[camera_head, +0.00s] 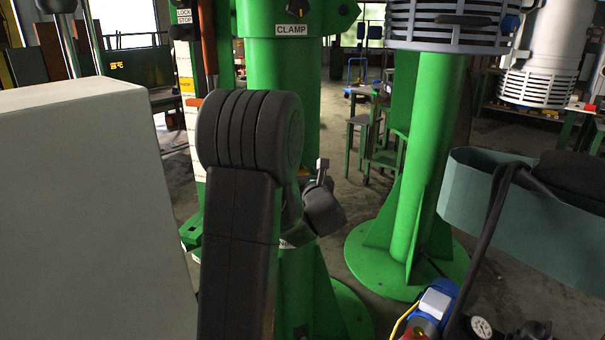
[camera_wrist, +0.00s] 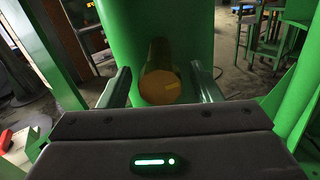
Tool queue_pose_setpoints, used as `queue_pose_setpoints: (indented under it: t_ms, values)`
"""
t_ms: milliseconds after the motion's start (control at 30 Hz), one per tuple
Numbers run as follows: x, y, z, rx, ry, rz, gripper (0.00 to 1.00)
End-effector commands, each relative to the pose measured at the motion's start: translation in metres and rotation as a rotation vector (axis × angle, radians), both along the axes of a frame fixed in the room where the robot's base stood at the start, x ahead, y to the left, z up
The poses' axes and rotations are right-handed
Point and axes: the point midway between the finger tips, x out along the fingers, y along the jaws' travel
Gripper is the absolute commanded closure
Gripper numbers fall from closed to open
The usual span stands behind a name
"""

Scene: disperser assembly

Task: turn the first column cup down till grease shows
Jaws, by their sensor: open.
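The first column is the thick green column (camera_head: 283,115) marked CLAMP, straight ahead; it also fills the middle of the wrist view (camera_wrist: 190,25). The column cup (camera_wrist: 160,87) is a round brass-yellow cap low on the column, with a dark fitting (camera_wrist: 158,54) behind it. My gripper (camera_wrist: 163,82) is open, with one finger on each side of the cup and a gap showing at both sides. In the head view my arm covers the cup, and only part of my gripper (camera_head: 322,172) shows close to the column. I see no grease.
A second green column (camera_head: 418,150) on a round flanged base stands to the right. A grey-blue tank (camera_head: 520,215) with a dark hose is at the far right. A blue-and-white motor (camera_head: 436,303) and a gauge (camera_head: 481,327) sit low at front right. Green tables (camera_head: 385,130) stand behind.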

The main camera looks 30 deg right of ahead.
Motion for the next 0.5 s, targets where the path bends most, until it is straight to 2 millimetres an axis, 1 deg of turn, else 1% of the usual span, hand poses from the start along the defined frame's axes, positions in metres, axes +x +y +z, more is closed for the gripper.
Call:
queue_pose_setpoints:
  t_ms: [167,200,267,400,433,500]
  values:
    - [0.0001,-0.0001,0.0,0.0,0.0,0.0,0.42]
    - [0.0,-0.0001,0.0,0.0,0.0,0.0,0.44]
    - [0.0,-0.0001,0.0,0.0,0.0,0.0,0.56]
    - [-0.0002,-0.0002,0.0001,0.0,0.0,0.0,0.83]
    - [-0.0002,-0.0001,0.0001,0.0,0.0,0.0,0.87]
    - [-0.0002,-0.0002,0.0,0.001,0.0,0.0,0.87]
